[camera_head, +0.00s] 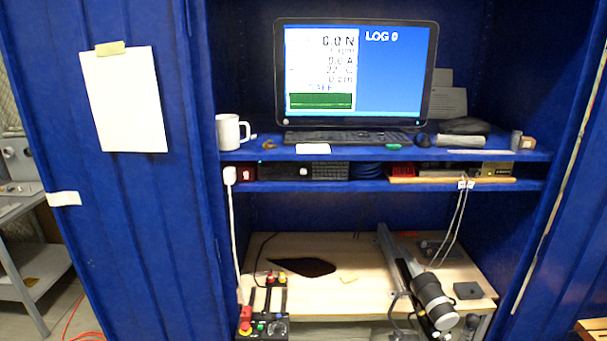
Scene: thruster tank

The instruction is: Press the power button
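A dark control box (272,335) sits at the bottom of the cabinet, left of centre. It carries a red button (245,327), a small green button (261,326) and a round dark knob. I cannot tell from any label which control is the power button. A lit monitor (354,72) on the upper shelf shows readings and "LOG 0". A black computer unit (300,171) stands on the shelf below it, with a small green light near its left end. Neither of my grippers shows in this view.
A grey and black cylindrical thruster (435,300) lies on a rail at the right of the wooden bench (345,270). A white mug (230,132) and a keyboard (345,137) stand on the upper shelf. A white cable (232,225) hangs at the left. The blue cabinet door (110,230) stands open at the left.

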